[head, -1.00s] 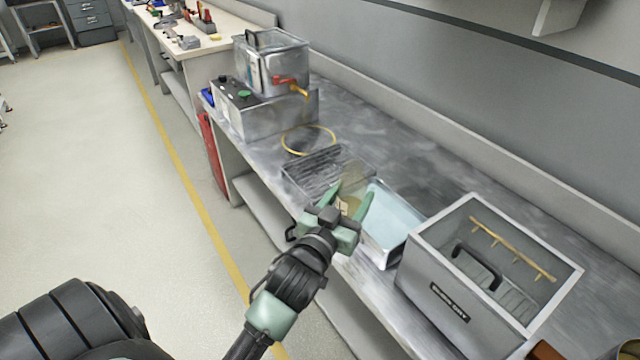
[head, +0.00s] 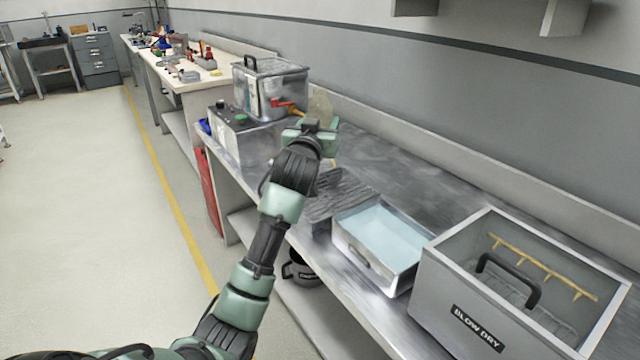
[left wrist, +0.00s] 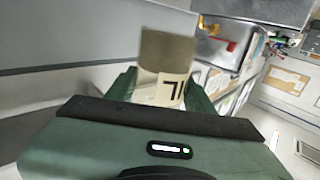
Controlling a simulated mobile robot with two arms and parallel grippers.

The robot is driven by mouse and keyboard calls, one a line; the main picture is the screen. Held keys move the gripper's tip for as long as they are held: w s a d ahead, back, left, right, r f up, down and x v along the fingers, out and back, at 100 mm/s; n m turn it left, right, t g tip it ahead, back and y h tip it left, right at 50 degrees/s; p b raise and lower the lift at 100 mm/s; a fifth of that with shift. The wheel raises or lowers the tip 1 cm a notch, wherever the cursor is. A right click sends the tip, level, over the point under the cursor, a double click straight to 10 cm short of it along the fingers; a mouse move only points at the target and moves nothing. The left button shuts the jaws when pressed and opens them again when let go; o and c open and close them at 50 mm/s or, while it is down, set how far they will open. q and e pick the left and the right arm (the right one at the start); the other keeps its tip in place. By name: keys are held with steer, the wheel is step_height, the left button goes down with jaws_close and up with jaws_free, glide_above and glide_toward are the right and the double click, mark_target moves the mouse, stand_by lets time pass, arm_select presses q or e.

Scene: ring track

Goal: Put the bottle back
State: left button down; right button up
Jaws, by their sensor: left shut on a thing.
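My left gripper (head: 312,126) is shut on a translucent, tan-tinted bottle (head: 321,103). It holds the bottle in front of the metal tank (head: 285,92) on the bench, close to its red-and-yellow tap (head: 287,104). In the left wrist view the bottle (left wrist: 165,62) stands between the two green fingers, with a pale label bearing dark marks. The bottle's lower part is hidden by the gripper in the head view. I cannot tell the gap between bottle and tank. My right gripper is not in view.
On the bench stand a dark ridged rack (head: 335,200), a tray of pale blue liquid (head: 350,250) and a grey BLOW DRY box (head: 470,300) with a pegged rail. A dark pot (head: 300,272) sits on the lower shelf. Bare bench top (head: 420,170) lies along the wall.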

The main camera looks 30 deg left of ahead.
arm_select(q)
step_height(320, 180, down, 13)
steer(key=b, duration=0.2)
steer(key=shift+f+b, duration=0.2)
steer(key=shift+b, duration=0.1)
steer(key=shift+f, duration=0.2)
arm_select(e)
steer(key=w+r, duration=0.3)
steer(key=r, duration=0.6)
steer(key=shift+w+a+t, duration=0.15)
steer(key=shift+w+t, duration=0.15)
arm_select(q)
steer(key=c, duration=1)
jaws_free()
steer(key=o, duration=0.4)
steer(key=shift+o, duration=0.2)
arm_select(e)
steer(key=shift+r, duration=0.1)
arm_select(q)
steer(key=shift+r, duration=0.1)
